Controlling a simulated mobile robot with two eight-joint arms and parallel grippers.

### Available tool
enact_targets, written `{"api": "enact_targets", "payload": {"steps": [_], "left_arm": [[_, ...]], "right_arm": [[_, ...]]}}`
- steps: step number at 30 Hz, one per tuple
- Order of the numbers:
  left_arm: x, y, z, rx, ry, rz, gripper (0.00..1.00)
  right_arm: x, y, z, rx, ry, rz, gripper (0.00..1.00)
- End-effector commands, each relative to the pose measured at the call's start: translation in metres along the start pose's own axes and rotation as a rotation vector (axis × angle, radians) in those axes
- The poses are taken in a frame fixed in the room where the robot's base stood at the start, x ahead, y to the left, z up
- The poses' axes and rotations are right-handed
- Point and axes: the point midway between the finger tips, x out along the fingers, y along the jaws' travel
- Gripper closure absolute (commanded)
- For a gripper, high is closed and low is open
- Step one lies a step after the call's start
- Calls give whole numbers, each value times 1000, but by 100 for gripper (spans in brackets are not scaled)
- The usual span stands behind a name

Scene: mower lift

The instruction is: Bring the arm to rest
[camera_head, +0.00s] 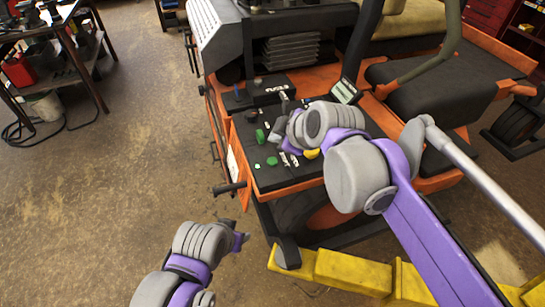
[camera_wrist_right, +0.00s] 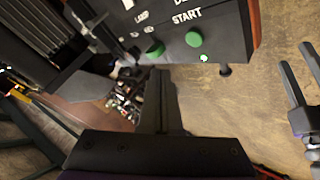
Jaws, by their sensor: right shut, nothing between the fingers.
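My right arm reaches in from the right in the head view. Its gripper (camera_head: 278,127) is over the black control panel (camera_head: 285,180) of the orange mower. In the right wrist view the right gripper's fingers (camera_wrist_right: 160,105) are together with nothing between them. A green START button (camera_wrist_right: 193,39), a second green button (camera_wrist_right: 155,48) and a small lit green lamp (camera_wrist_right: 204,57) show beyond them. I cannot tell whether the fingers touch the panel. My left gripper (camera_head: 243,238) is at the lower left over the floor; its spread, empty fingers show in the right wrist view (camera_wrist_right: 303,85).
A small screen (camera_head: 345,91) stands behind the right wrist. A black seat (camera_head: 430,90) is to the right. A yellow lift beam (camera_head: 345,270) crosses below the mower. A work table (camera_head: 80,70) is at the far left. The floor between is clear.

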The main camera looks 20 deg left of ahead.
Motion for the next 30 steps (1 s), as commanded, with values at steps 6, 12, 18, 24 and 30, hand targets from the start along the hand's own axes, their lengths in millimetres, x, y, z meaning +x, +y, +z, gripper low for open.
{"api": "enact_targets", "payload": {"steps": [6,12,18,24,30], "left_arm": [[1,0,2,0,-2,0,50],[1,0,2,0,-2,0,50],[1,0,2,0,-2,0,50],[1,0,2,0,-2,0,50],[1,0,2,0,-2,0,50]], "right_arm": [[1,-2,1,1,0,-1,100],[-3,-4,13,40,-17,3,100],[-36,-36,109,388,-152,54,100],[-77,-112,230,907,-329,188,100],[-99,-178,300,1274,-433,327,100]]}}
